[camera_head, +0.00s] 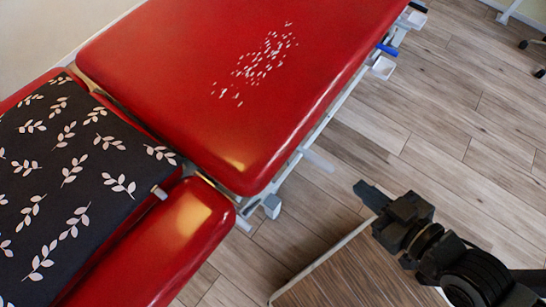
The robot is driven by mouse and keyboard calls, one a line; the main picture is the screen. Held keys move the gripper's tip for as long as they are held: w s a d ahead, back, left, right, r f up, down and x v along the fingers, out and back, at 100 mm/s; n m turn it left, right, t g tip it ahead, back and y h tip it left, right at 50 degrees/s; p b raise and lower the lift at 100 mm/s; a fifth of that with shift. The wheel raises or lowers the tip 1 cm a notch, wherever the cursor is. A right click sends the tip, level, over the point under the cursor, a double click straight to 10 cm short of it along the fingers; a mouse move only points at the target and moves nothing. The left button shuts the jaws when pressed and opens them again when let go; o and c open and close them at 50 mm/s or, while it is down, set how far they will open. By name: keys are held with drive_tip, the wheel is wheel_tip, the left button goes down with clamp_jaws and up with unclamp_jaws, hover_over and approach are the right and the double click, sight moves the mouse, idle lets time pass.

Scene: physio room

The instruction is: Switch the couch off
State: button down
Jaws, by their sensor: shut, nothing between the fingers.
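The couch (230,75) is a red padded treatment couch on a pale metal frame. It runs from the lower left to the top of the head view, with a patch of small white marks on its long section. A blue-ended lever (387,49) and a small white part (383,67) show at its right edge. I cannot make out a switch for certain. My gripper (366,194) is shut and empty, to the right of the couch and apart from it in the picture.
A dark pillow with white leaf patterns (70,170) lies on the couch's left section. A wood-topped surface with a pale edge (345,275) is below my gripper in the picture.

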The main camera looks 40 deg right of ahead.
drive_tip(key=w+d+f+g+b, duration=0.1)
drive_tip(key=w+f+b, duration=0.2)
drive_tip(key=f, duration=0.5)
drive_tip(key=w+d+f+n+g+y+b, duration=0.1)
drive_tip(key=w+f+b, duration=0.25)
drive_tip(key=f, duration=0.45)
drive_tip(key=w+d+f+g+b, duration=0.1)
drive_tip(key=w+f+b, duration=0.25)
drive_tip(key=f, duration=0.45)
drive_tip(key=w+a+f+y+b, duration=0.1)
drive_tip(key=w+f+b, duration=0.1)
drive_tip(key=w+f, duration=0.3)
drive_tip(key=w+a+f+n+g+y+b, duration=0.1)
drive_tip(key=w+f+y+b, duration=0.1)
drive_tip(key=w+f, duration=0.3)
drive_tip(key=shift+w+f+b, duration=0.3)
drive_tip(key=shift+b, duration=0.3)
drive_tip(key=s+f+b+x, duration=0.2)
drive_tip(key=b+x, duration=0.3)
drive_tip(key=x, duration=0.7)
drive_tip(key=shift+f, duration=0.4)
